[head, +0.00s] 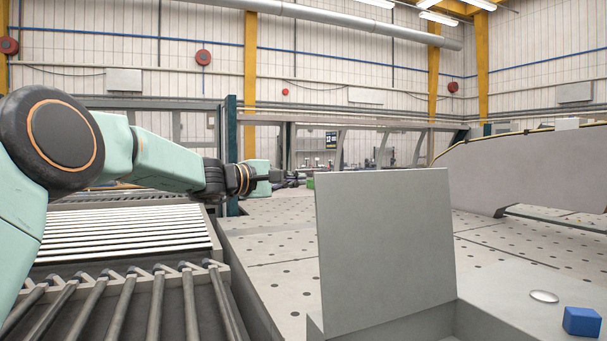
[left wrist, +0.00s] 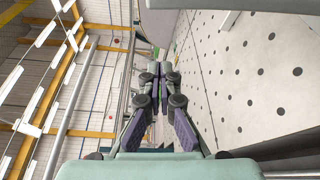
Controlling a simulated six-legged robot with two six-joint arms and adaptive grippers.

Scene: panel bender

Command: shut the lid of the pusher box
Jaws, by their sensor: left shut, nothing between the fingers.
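The lid (head: 385,250) of the pusher box is a flat grey panel standing up steeply, in the head view. The box (head: 400,325) is grey and shows only in part at the bottom edge; the lid rises from its far side. My left gripper (head: 300,180) is shut and empty, just left of the lid's upper left corner in the picture and apart from it there. Its fingertips (left wrist: 160,68) lie close together in the left wrist view. I cannot tell the lid for sure in the left wrist view. My right gripper is in neither view.
A perforated pale table (head: 275,265) spreads around the box. A blue block (head: 581,321) and a small silvery disc (head: 544,296) lie at the lower right. A roller bed (head: 125,240) is at the left. A large grey panel (head: 530,170) stands behind at the right.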

